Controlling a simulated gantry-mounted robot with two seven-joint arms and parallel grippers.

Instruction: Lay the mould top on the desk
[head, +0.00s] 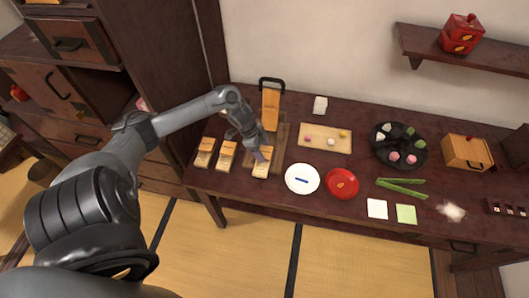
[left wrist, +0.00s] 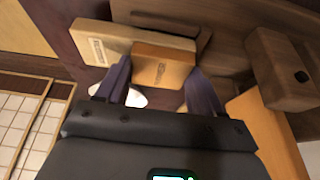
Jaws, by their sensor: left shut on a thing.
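My left gripper (head: 263,152) reaches down over the desk (head: 230,185), at the front of a brown wooden board. In the left wrist view its two dark fingers (left wrist: 160,85) are closed on either side of a small orange-brown wooden block with a dark mark, which I take to be the mould top (left wrist: 162,68). In the head view a light wooden piece (head: 261,170) shows just below the fingertips. I cannot tell whether the block touches what is below it. My right gripper is not in view.
Two similar wooden pieces (head: 226,156) lie to the left. A white plate (head: 302,179) and a red plate (head: 341,184) sit to the right. A sweets board (head: 325,145) lies behind them.

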